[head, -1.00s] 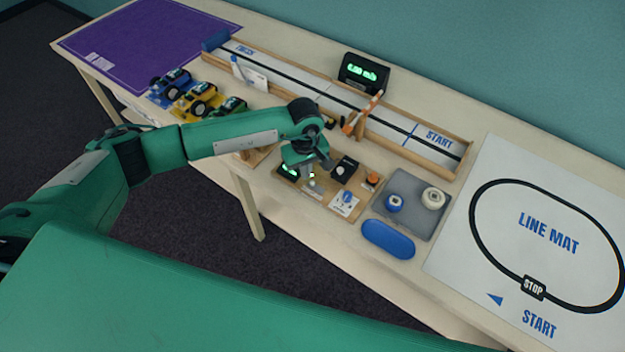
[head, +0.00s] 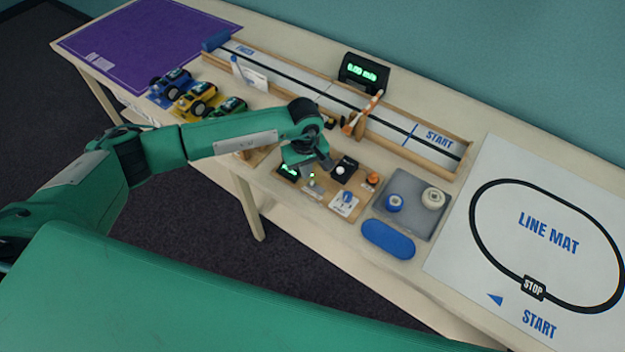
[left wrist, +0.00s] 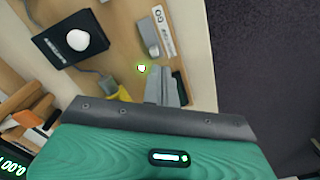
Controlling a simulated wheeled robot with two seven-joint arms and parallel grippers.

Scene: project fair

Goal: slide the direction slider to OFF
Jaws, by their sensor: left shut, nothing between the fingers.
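A wooden control board (head: 325,203) lies at the front edge of the table. On it is a black block with a white knob (head: 340,171), which shows larger in the left wrist view (left wrist: 78,40); I cannot read its label or tell whether it is the direction slider. A grey lever with a "GO" label (left wrist: 150,36) also shows in the left wrist view. My left gripper (head: 311,172) is shut and empty, low over the board's back left part; its grey fingers show in the left wrist view (left wrist: 166,88). Contact cannot be told. My right gripper is not in view.
A card with a blue knob (head: 346,199) and an orange button (head: 372,179) are also on the board. A grey tray (head: 420,222), a blue oval (head: 388,239) and a line mat (head: 520,270) lie to the right. A walled track (head: 440,150) runs behind. Toy cars (head: 198,98) stand left.

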